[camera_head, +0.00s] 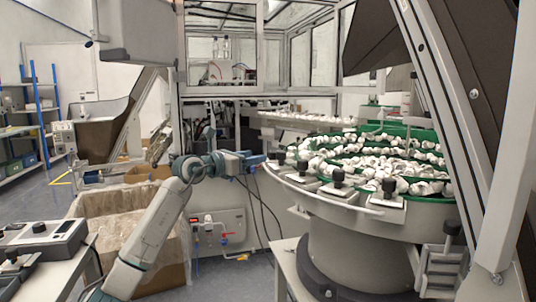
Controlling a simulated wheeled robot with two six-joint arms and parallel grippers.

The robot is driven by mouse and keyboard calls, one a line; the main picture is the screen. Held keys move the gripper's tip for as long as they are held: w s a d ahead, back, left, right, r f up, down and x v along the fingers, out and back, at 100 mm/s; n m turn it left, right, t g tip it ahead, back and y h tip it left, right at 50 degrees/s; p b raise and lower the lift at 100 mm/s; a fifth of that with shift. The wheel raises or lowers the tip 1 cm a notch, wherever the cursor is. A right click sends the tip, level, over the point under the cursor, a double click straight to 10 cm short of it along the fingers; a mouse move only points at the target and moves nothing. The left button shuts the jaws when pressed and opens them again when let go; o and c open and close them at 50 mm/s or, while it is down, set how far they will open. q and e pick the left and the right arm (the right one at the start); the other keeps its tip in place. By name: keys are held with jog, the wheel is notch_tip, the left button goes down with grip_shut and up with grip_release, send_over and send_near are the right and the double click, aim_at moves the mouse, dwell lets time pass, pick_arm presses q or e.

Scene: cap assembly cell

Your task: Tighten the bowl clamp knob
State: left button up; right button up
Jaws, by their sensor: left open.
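The round feeder bowl (350,208) has a green inner track full of white caps (385,160). Several black knobs stand on pale clamp plates along its near rim. One is at the rim's left end (281,157), one is beside it (302,168), one is further right (337,177), and one is nearest the front (389,187). I cannot tell which is the bowl clamp knob. My left gripper (262,158) is open, just left of the leftmost knob. Its fingers are small here, and I cannot tell whether they touch it. My right gripper is out of view.
Another black knob (452,228) tops a grey bracket at lower right. A slanted grey frame post (450,130) stands at right. A cardboard box (110,205) with a clear liner is behind my left arm. A control box (42,235) sits on the left table.

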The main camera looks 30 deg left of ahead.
aim_at(268, 154)
pick_arm(q)
jog(key=x, duration=0.7)
jog(key=shift+s, duration=0.1)
jog(key=shift+p, duration=0.3)
jog(key=c, duration=1)
